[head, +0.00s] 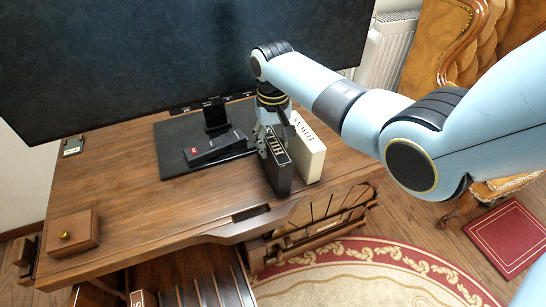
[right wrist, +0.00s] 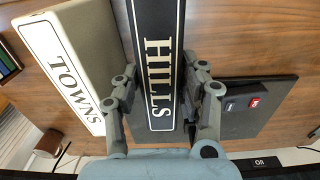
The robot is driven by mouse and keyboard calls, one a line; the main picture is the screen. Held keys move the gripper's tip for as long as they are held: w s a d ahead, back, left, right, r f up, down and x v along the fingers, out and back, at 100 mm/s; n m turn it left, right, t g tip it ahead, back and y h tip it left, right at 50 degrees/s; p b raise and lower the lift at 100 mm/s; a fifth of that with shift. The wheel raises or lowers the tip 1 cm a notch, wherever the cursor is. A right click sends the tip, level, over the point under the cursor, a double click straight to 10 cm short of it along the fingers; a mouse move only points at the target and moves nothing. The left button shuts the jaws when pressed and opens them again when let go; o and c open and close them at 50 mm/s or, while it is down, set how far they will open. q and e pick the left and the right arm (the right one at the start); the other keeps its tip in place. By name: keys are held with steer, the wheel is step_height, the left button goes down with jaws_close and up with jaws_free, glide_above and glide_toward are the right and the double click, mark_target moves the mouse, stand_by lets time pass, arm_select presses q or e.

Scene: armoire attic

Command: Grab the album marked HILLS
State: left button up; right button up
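The album marked HILLS is a black, narrow box with white lettering on its spine; it stands on the wooden desk in the head view (head: 279,174). In the right wrist view the HILLS album (right wrist: 158,40) fills the middle. My right gripper (head: 270,140) is at its spine; in the right wrist view the gripper's fingers (right wrist: 158,88) lie along both sides of the album and look pressed to it. The album appears to rest on the desk. My left gripper is not in view.
A cream album marked TOWNS (head: 308,150) stands close beside HILLS, on its right in the head view. A black pad (head: 172,135) holds a dark device with a red label (head: 215,149). A small wooden box (head: 72,232) sits at the desk's left; the desk between is clear.

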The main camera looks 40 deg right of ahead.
jaws_close()
